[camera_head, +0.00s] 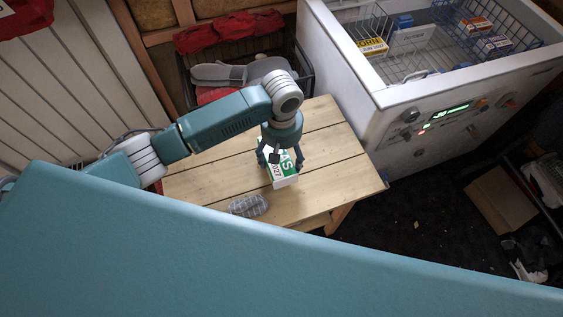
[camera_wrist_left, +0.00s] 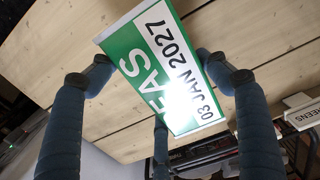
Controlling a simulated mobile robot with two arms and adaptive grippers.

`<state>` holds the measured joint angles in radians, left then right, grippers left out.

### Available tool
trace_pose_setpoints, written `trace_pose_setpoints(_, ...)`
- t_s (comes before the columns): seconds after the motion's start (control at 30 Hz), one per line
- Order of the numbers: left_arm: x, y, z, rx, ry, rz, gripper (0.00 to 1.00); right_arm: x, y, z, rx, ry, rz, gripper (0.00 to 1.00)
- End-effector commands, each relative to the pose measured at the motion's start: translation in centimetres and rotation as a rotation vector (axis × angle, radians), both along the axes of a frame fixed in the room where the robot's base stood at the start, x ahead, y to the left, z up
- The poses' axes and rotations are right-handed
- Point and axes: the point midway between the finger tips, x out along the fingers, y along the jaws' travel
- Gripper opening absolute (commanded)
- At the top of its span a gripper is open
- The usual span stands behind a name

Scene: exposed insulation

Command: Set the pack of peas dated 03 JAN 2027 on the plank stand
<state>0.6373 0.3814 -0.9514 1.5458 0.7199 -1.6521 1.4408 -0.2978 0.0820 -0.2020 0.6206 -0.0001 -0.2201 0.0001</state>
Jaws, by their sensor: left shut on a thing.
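The pack of peas (camera_head: 285,172) is a white and green box held over the plank stand (camera_head: 335,150), a light wooden planked table. In the left wrist view the pack (camera_wrist_left: 165,65) shows "03 JAN 2027" and part of the word "PEAS". My left gripper (camera_head: 279,158) is shut on this pack, with its fingers around the box's sides. The pack is at or just above the planks; I cannot tell whether it touches them. My right gripper is not in view.
A clear ridged plastic item (camera_head: 249,206) lies at the stand's front edge. An open white chest freezer (camera_head: 420,95) with wire baskets and packs stands at the right. The stand's right part is bare.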

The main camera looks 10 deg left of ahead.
Motion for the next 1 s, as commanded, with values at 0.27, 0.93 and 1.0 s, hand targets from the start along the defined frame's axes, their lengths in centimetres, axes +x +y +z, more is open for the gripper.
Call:
trace_pose_setpoints(0.27,-0.1,0.0,-3.7,0.000,0.001,0.000,0.34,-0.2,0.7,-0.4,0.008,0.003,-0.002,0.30)
trace_pose_setpoints(0.93,-0.1,0.0,-4.2,0.000,0.001,-0.001,0.95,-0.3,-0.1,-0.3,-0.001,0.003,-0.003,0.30)
trace_pose_setpoints(1.0,-0.1,0.0,-4.2,0.000,0.001,0.000,0.95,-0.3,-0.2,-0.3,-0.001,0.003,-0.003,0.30)
